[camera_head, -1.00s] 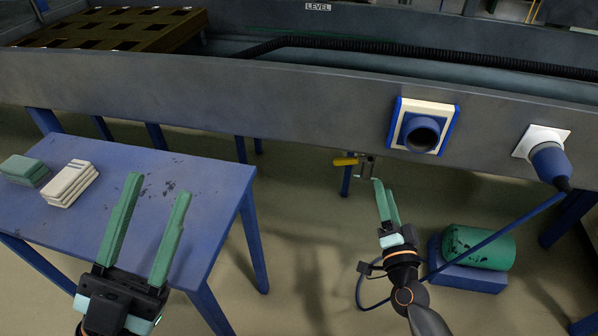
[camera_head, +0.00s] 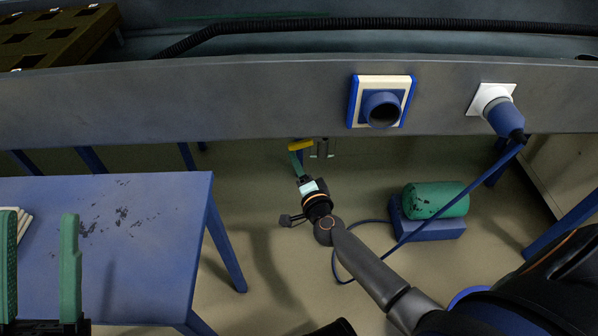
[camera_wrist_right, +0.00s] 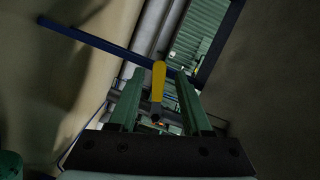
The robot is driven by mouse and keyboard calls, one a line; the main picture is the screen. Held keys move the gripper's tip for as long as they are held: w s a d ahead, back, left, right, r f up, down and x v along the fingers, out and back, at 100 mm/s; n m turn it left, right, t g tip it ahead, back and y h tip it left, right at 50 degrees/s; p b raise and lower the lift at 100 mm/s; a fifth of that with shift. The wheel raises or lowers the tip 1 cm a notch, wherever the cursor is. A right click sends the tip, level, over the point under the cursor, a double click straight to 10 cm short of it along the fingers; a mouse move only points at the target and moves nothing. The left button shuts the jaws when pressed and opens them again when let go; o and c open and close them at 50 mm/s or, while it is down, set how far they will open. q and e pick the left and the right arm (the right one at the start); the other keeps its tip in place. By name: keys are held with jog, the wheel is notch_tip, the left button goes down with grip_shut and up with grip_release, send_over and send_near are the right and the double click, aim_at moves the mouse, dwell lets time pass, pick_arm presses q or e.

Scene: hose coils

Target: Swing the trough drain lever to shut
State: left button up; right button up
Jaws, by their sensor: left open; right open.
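The drain lever has a yellow handle (camera_head: 300,145) and sits under the front edge of the grey trough (camera_head: 250,92), beside a small metal fitting (camera_head: 322,150). In the right wrist view the yellow handle (camera_wrist_right: 159,76) lies between the two green fingers of my right gripper (camera_wrist_right: 158,90), with a gap on each side. My right gripper (camera_head: 295,160) is open, just below the handle in the head view; whether it touches the handle cannot be told there. My left gripper (camera_head: 40,265) is open and empty over the blue table at the lower left.
The blue table (camera_head: 150,230) stands at the left. A blue square port (camera_head: 381,103) and a plugged blue connector (camera_head: 502,110) with a hanging cable are on the trough front. A green cylinder (camera_head: 435,200) rests on a blue block.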

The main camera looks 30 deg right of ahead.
aim_at(308, 143)
jog(key=w, duration=0.2)
jog(key=w+b, duration=0.1)
jog(key=w+d+b, duration=0.1)
jog(key=w, duration=0.1)
jog(key=shift+w+f, duration=0.25)
jog(key=shift+w, duration=0.1)
jog(key=shift+c, duration=0.2)
grip_shut()
dwell(0.4)
